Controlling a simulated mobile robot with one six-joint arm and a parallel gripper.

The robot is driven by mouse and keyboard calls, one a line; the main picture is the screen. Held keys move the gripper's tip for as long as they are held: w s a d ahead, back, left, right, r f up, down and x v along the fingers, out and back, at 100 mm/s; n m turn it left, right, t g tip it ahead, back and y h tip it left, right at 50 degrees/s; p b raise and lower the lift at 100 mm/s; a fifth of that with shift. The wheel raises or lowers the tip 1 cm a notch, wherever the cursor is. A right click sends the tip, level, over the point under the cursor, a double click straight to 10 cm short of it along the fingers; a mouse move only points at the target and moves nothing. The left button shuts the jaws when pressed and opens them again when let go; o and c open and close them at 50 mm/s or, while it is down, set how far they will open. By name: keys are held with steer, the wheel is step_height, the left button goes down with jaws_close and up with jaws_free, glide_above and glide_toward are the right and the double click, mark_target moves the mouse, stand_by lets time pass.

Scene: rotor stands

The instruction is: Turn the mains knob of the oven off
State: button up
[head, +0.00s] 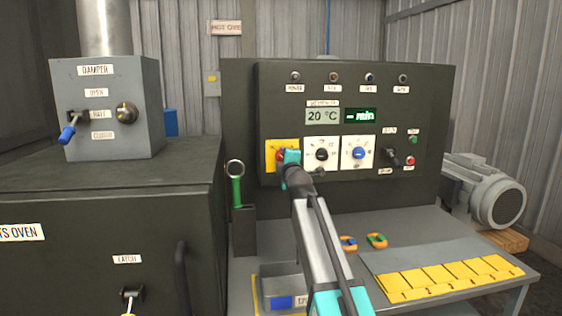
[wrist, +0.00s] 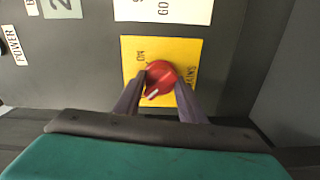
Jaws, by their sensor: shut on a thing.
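The red mains knob (wrist: 160,78) sits on a yellow plate (wrist: 186,47) marked MAINS and ON in the wrist view. A white pointer line on the knob lies toward its lower left in that view, away from the ON label. My gripper (wrist: 161,84) is shut on the knob, with one finger on each side. In the head view, the yellow plate (head: 270,147) is at the left of the control panel, and my gripper (head: 288,157) covers most of the knob. Any OFF label is hidden or unreadable.
Right of the plate are two white-plated dials, one black (head: 321,154) and one blue (head: 359,153). The display (head: 323,116) reads 20 °C. A green-handled ring tool (head: 236,185) stands left. The bench below holds a grey tray (head: 280,281) and yellow tags (head: 450,279).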

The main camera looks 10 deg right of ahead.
stand_by(0.3)
steer(key=o, duration=1)
steer(key=shift+o, duration=0.2)
steer(key=shift+s, duration=0.15)
steer(key=s+b, duration=0.1)
steer(key=s, duration=1.2)
steer(key=shift+s, duration=0.3)
